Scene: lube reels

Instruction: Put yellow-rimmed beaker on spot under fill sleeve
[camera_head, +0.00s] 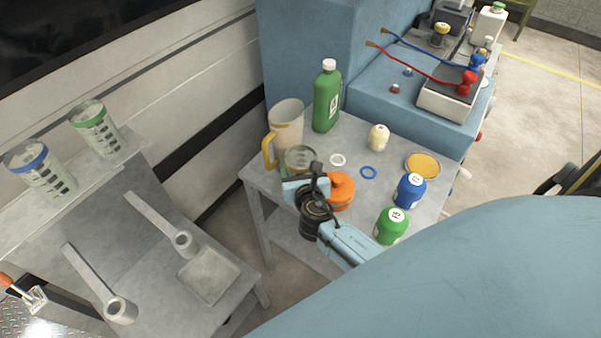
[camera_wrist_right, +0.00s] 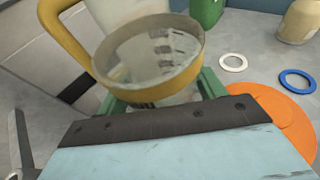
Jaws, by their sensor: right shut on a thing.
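The yellow-rimmed beaker (camera_wrist_right: 150,65) is clear with dark markings and stands between the green fingers of my right gripper (camera_wrist_right: 162,98) in the wrist view. In the head view the beaker (camera_head: 299,158) is at the left part of the small table, partly hidden by my right gripper (camera_head: 304,178), which is shut on it. I cannot tell whether its base touches the table. Two grey arms with ring-shaped ends, apparently fill sleeves (camera_head: 181,242) (camera_head: 120,310), are over the grey bench at left. Any marked spot beneath them is not clear. My left gripper is not in view.
A yellow-handled pitcher (camera_head: 286,122) stands close behind the beaker. An orange lid-like thing (camera_head: 341,190), green bottle (camera_head: 327,97), blue jar (camera_head: 409,189) and green jar (camera_head: 391,226) crowd the table (camera_head: 361,146). Blue-rimmed (camera_head: 40,170) and green-rimmed (camera_head: 94,127) beakers stand on the left shelf.

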